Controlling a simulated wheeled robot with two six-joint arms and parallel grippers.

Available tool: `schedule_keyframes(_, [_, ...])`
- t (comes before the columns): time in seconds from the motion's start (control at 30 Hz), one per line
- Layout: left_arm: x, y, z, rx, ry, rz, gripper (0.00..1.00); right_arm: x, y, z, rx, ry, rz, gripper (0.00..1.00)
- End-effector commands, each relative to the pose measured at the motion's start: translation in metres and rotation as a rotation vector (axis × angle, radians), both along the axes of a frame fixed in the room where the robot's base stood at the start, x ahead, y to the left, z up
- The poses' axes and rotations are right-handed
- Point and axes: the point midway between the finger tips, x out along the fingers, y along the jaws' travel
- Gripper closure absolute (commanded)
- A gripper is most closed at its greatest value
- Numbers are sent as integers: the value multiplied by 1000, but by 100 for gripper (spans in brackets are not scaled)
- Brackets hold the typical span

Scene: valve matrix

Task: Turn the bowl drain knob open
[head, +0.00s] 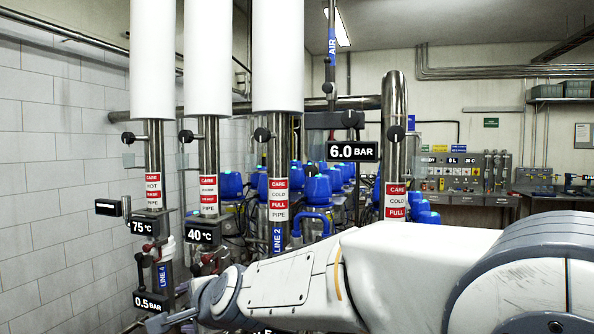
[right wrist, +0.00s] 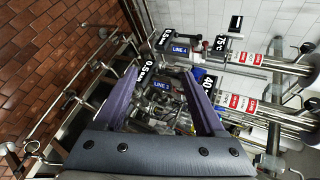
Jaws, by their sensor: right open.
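I cannot tell which knob is the bowl drain knob. Candidates on the pipework are round black knobs on the upper pipes, one on the Line 2 pipe (head: 262,135), and small red-and-black handles (head: 150,247) lower on the left pipes. My right arm crosses the lower right of the head view, and my right gripper (head: 172,321) is low at the left near the 0.5 bar display (head: 150,303). In the right wrist view my right gripper (right wrist: 162,74) is open, its fingers apart with pipework and a Line 3 label (right wrist: 162,87) seen between them. Nothing is visibly held. My left gripper does not show.
Steel pipes with white upper sections (head: 208,60) stand close together at the left, with 75°C (head: 144,227) and 40°C (head: 199,235) displays. Blue-capped valves (head: 230,185) crowd behind. A brown tiled floor (right wrist: 60,50) and railing show in the wrist view.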

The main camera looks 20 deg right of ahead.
Motion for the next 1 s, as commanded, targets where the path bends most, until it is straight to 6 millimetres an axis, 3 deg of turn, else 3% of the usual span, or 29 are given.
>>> schedule_keyframes(0.03, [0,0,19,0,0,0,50,44,-20,51,204,-40,-204,29])
schedule_keyframes(0.1, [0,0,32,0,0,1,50,92,-60,105,523,-100,-481,29])
schedule_keyframes(0.2, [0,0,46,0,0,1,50,134,-127,163,963,-206,-795,29])
schedule_keyframes(0.3, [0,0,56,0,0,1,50,150,-187,197,1319,-323,-1006,29])
schedule_keyframes(0.4, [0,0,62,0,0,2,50,153,-229,214,1570,-423,-1130,29])
schedule_keyframes(0.5, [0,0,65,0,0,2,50,151,-252,220,1713,-485,-1191,29])
schedule_keyframes(0.67, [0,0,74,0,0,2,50,159,-268,224,1771,-515,-1215,29])
schedule_keyframes(1.0, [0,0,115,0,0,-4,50,210,-303,226,1765,-512,-1215,29])
